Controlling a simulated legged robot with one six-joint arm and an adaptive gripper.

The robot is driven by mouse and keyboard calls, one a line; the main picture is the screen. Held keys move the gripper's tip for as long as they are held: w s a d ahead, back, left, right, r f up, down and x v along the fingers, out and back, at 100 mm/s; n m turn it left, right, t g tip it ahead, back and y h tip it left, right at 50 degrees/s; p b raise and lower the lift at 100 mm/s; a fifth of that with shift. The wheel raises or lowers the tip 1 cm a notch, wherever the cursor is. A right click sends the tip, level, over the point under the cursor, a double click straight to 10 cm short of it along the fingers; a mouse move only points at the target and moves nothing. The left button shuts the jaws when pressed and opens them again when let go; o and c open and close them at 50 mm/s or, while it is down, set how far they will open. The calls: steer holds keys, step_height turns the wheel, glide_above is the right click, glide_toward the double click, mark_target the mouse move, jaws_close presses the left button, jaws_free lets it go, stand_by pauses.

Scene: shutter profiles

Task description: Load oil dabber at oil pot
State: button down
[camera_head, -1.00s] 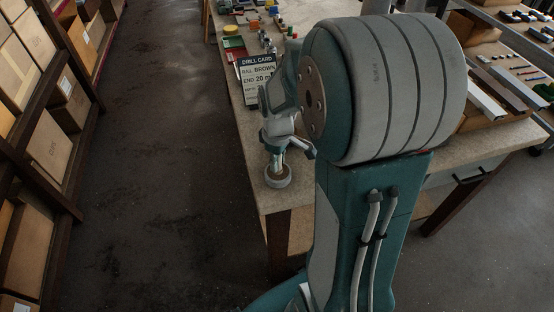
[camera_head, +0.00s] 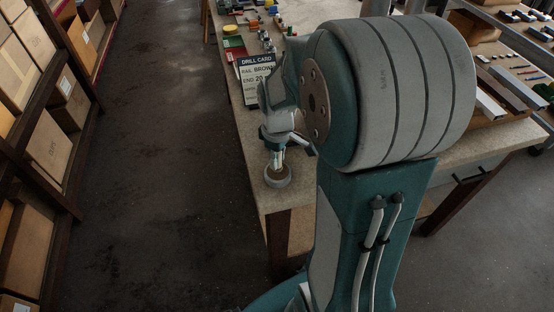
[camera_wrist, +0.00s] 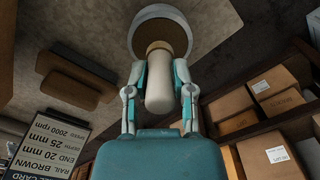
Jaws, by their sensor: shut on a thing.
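The oil pot (camera_head: 278,182) is a small round grey pot near the front left corner of the workbench. In the wrist view its pale rim (camera_wrist: 137,32) surrounds a brown inside. My gripper (camera_head: 277,147) is above the pot, pointing down. In the wrist view my gripper (camera_wrist: 158,82) is shut on the oil dabber (camera_wrist: 159,88), a cream cylinder with a tan end, one finger on each side. The dabber's far end lies over the pot's opening; whether it touches the oil is unclear. The dabber (camera_head: 277,161) is partly hidden by the fingers in the head view.
A drill card (camera_head: 257,80) stands behind my gripper on the workbench (camera_head: 243,150). Coloured containers, including a green one (camera_head: 234,43), are farther back. Shelves with cardboard boxes (camera_head: 45,150) line the left, across clear floor. Metal profiles (camera_head: 490,90) lie at right.

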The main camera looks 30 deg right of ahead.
steer(key=shift+r, duration=2.95)
